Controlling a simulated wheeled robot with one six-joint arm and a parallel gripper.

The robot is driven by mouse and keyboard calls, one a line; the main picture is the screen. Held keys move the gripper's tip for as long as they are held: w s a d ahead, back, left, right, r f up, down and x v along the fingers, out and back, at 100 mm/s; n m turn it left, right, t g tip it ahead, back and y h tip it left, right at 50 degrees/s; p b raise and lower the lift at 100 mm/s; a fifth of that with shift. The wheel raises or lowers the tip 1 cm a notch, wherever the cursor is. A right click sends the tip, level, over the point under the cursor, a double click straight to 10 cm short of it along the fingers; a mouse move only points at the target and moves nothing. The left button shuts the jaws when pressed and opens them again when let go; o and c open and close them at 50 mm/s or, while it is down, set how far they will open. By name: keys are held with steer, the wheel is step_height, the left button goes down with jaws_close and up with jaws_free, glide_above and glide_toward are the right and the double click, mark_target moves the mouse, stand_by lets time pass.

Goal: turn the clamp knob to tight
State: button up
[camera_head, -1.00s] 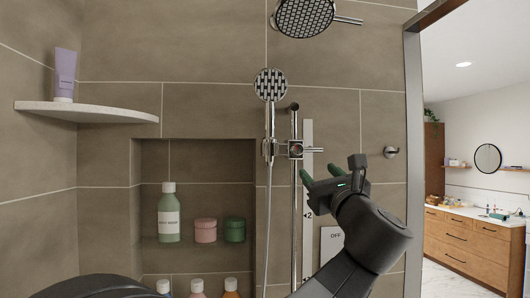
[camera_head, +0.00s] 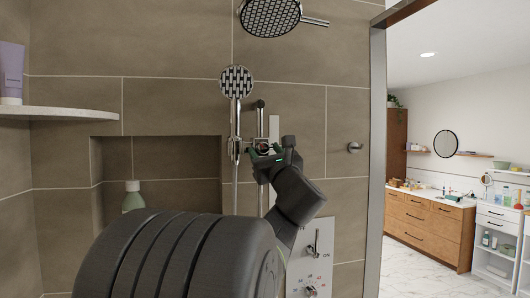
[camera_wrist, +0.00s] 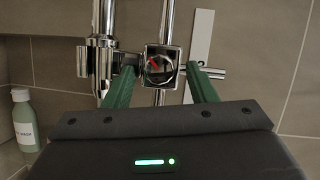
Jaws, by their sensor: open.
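The chrome clamp (camera_wrist: 162,62) sits on the vertical shower rail. Its round front face, the clamp knob (camera_wrist: 161,68), shows a red mark and some green. In the head view the clamp (camera_head: 262,145) is partly hidden by my gripper. My gripper (camera_wrist: 160,74) is open. Its green fingers stand one on each side of the clamp, with the knob between them in the picture. I cannot tell if they touch it. In the head view my gripper (camera_head: 264,153) is at the clamp's height, just in front of it.
The hand shower (camera_head: 236,82) hangs in its holder left of the rail, close to my left finger. A pale scale strip (camera_wrist: 200,45) runs behind on the right. A control panel (camera_head: 310,255) is lower right. A bottle (camera_wrist: 24,118) stands in the niche.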

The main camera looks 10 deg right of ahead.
steer(key=c, duration=1)
steer(key=shift+o, duration=0.2)
